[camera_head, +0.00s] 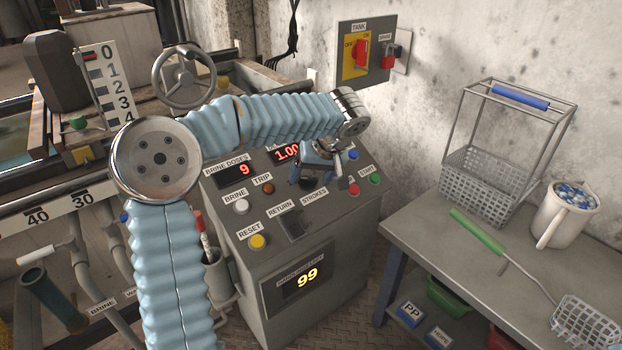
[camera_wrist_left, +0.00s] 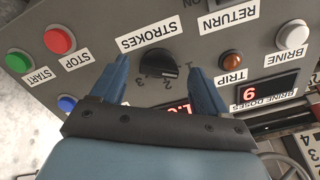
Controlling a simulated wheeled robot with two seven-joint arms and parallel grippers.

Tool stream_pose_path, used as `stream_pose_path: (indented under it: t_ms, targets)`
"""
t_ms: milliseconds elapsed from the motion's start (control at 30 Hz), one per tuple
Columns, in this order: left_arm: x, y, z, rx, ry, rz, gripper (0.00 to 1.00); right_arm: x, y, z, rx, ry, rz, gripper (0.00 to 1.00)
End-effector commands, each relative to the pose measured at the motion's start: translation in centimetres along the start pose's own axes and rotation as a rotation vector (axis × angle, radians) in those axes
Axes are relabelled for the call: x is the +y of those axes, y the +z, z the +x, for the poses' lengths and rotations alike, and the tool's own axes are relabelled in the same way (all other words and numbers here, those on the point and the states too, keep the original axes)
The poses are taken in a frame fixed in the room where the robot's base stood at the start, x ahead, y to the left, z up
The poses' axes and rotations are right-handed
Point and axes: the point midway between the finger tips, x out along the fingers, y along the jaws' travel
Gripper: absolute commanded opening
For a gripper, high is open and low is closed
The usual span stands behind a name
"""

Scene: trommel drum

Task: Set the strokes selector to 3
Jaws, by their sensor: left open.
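The strokes selector (camera_wrist_left: 158,62) is a dark round knob on the grey console, beside its STROKES label (camera_wrist_left: 147,36). Small dial numbers ring its lower side in the upside-down left wrist view; I cannot tell surely which number its pointer faces. My left gripper (camera_wrist_left: 160,80) is open, with one blue finger on each side of the knob in that view. I cannot tell whether the fingers touch it. My right gripper is not in view.
The stop button (camera_wrist_left: 60,39), start button (camera_wrist_left: 19,61) and a blue button (camera_wrist_left: 67,103) are close to the knob. The trip lamp (camera_wrist_left: 231,61) and brine button (camera_wrist_left: 292,35) are on its other side. A grey bench (camera_head: 440,240) with a wire basket (camera_head: 480,180) stands right.

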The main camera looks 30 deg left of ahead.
Motion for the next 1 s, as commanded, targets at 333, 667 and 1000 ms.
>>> stream_pose_path:
  t_ms: [333, 667, 1000]
  targets:
    - [0.04, 0.02, 0.77, 0.001, 0.001, 0.002, 0.74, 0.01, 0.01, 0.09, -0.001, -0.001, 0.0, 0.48]
    - [0.03, 0.01, 0.76, 0.0, 0.001, 0.002, 0.3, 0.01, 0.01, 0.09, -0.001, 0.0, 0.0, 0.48]
    - [0.0, 0.0, 0.67, 0.0, -0.001, 0.028, 0.18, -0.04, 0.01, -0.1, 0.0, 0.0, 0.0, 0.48]
